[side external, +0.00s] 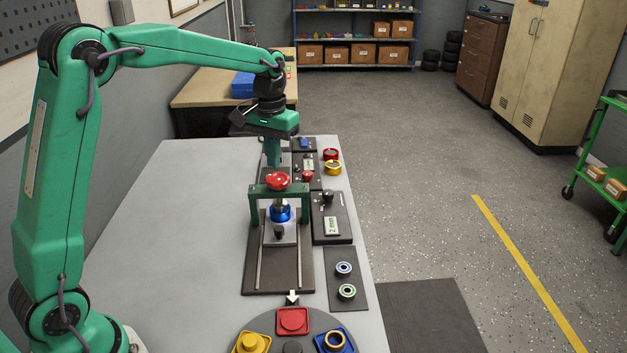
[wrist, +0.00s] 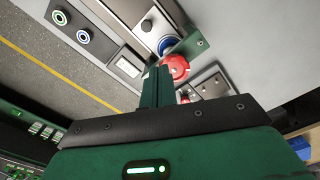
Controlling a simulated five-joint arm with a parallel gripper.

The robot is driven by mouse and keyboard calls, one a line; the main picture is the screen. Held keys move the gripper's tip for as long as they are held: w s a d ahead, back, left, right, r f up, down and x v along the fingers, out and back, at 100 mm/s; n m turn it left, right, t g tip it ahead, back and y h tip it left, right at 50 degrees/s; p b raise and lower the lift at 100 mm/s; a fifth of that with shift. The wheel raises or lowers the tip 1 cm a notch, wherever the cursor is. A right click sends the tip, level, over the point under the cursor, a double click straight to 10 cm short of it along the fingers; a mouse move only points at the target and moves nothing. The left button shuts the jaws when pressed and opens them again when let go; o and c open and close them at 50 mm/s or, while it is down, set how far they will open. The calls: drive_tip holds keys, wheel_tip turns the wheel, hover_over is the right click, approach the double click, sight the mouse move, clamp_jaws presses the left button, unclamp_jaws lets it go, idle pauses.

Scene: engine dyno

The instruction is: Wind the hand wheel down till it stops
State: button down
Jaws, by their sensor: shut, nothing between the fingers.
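The red hand wheel (side external: 277,181) sits on top of a green bridge frame (side external: 254,205) on the bench. In the wrist view the red wheel (wrist: 178,67) lies just right of my fingertips. My gripper (side external: 273,164) points down behind the wheel in the side view, its fingers together with nothing between them. The shut fingers also show in the wrist view (wrist: 157,70). I cannot tell whether they touch the wheel rim. Below the frame, a blue ringed part (side external: 280,213) stands on a pale block (side external: 281,237); the wheel's screw is mostly hidden.
A dark gauge box with a display (side external: 331,226) stands right of the frame. Red and yellow rings (side external: 333,167) lie behind it. Bearings sit on a dark plate (side external: 346,268). A round tray (side external: 262,324) with coloured holders is at the front. The bench's left side (side external: 180,230) is clear.

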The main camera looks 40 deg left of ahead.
sight(275, 180)
drive_tip(key=shift+f, duration=0.1)
drive_tip(key=shift+f, duration=3.4)
drive_tip(key=shift+w+a, duration=0.15)
drive_tip(key=shift+w, duration=0.05)
drive_tip(key=shift+s+a, duration=0.2)
drive_tip(key=shift+a, duration=0.3)
drive_tip(key=shift+s+a, duration=0.2)
drive_tip(key=shift+a, duration=0.3)
drive_tip(key=shift+a+r, duration=0.1)
drive_tip(key=shift+a, duration=0.55)
drive_tip(key=shift+s, duration=0.4)
drive_tip(key=shift+r, duration=2.95)
